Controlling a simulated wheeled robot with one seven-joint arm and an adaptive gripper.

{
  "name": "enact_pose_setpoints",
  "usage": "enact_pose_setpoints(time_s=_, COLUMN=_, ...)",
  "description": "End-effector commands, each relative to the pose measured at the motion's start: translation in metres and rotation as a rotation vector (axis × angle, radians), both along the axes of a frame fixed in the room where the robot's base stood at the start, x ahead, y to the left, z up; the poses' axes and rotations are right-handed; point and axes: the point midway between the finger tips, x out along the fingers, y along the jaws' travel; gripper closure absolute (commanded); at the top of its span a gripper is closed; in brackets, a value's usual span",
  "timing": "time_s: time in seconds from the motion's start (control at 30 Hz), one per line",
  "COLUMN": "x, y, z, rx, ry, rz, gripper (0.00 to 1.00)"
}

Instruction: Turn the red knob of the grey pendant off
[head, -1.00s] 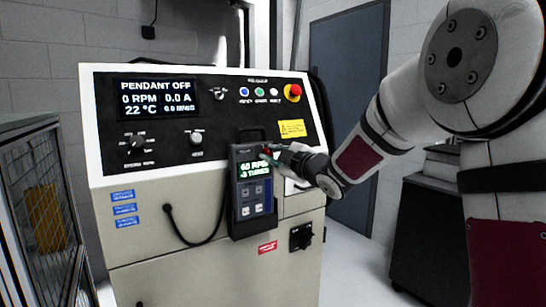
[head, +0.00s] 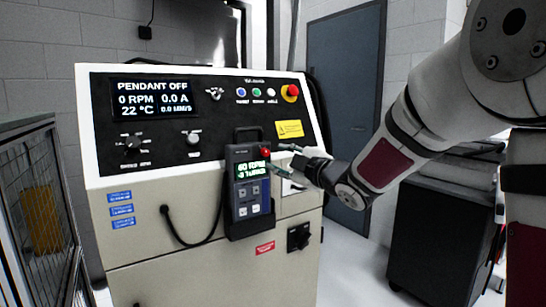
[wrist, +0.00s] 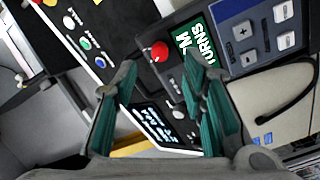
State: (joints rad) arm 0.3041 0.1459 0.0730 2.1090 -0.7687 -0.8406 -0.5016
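The grey pendant (head: 231,190) sits upright on the front of the cream machine, its small green screen lit. Its red knob (head: 265,152) is at the top right corner. In the wrist view the red knob (wrist: 159,51) appears beyond the gap between my fingertips, with no finger seen touching it. My gripper (head: 281,159) is just right of the pendant. In the wrist view my gripper (wrist: 160,66) has its teal-padded fingers spread, with nothing held. The machine's display (head: 155,99) reads PENDANT OFF, 0 RPM and 0.0 A.
A red stop button (head: 291,91) and several small buttons are on the machine's upper panel. A black cable (head: 193,243) loops left of the pendant. A yellow label (head: 289,129) is close above my gripper. A dark cabinet (head: 435,240) stands at right.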

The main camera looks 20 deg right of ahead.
Motion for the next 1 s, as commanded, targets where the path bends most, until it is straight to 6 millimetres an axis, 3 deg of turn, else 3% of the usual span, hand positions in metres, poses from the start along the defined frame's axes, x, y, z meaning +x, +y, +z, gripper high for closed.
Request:
enact_pose_setpoints(time_s=0.1, x=-0.024, y=-0.008, z=0.001, rx=-0.001, ry=0.0, rz=-0.002, gripper=0.62)
enact_pose_setpoints(time_s=0.33, x=-0.052, y=-0.017, z=0.0, rx=-0.001, ry=-0.002, rz=0.0, gripper=0.62)
enact_pose_setpoints(time_s=1.0, x=-0.061, y=-0.021, z=0.0, rx=0.005, ry=0.02, rz=-0.027, gripper=0.62)
